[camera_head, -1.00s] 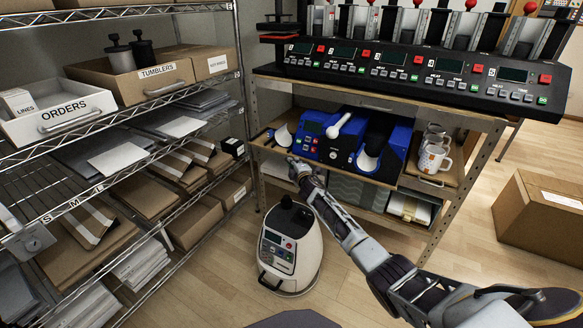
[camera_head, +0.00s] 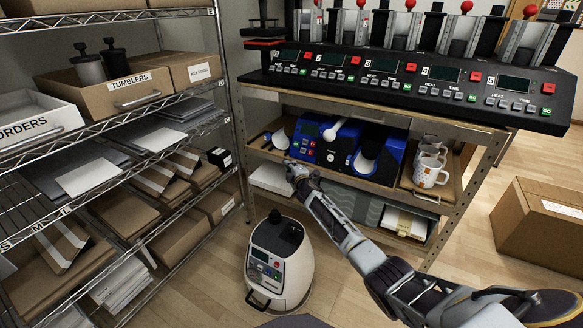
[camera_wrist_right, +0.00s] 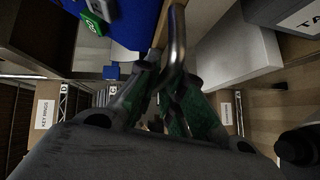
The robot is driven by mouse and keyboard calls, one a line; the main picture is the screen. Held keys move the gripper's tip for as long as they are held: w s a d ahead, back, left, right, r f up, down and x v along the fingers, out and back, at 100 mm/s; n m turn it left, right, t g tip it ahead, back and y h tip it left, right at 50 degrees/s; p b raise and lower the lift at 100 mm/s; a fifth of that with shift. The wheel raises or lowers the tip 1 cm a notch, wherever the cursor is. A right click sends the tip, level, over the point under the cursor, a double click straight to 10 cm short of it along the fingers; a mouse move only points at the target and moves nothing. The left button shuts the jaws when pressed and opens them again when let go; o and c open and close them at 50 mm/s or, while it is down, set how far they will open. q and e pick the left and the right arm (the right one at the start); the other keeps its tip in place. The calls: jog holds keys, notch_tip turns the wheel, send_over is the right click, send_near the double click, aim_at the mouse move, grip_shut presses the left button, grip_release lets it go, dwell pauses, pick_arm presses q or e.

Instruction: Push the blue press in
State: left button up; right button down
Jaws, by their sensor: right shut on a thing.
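The blue press (camera_head: 335,146) stands on a wooden pull-out board (camera_head: 262,141) on the shelf under the bench top. It has a white-topped lever and a rounded pad at its right. My right gripper (camera_head: 291,168) is at the front edge of this board, below the press's left part. In the right wrist view its fingers are shut on a metal handle (camera_wrist_right: 177,45) under the board's edge. A corner of the press (camera_wrist_right: 133,18) with a green GO button shows above. My left gripper is not in view.
A row of controllers (camera_head: 410,85) stands on the bench top above. White mugs (camera_head: 430,172) sit on a wooden tray to the right of the press. A white rounded machine (camera_head: 280,265) stands on the floor below my right arm. Wire shelving (camera_head: 170,105) borders the left.

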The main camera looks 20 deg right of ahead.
jog(key=shift+f, duration=0.15)
jog(key=c, duration=1.6)
grip_release()
jog(key=shift+o, duration=0.3)
jog(key=shift+s, duration=0.15)
jog(key=s+a+r, duration=0.1)
jog(key=s+r, duration=0.1)
jog(key=s, duration=0.9)
jog(key=shift+s, duration=0.25)
jog(key=shift+a, duration=0.1)
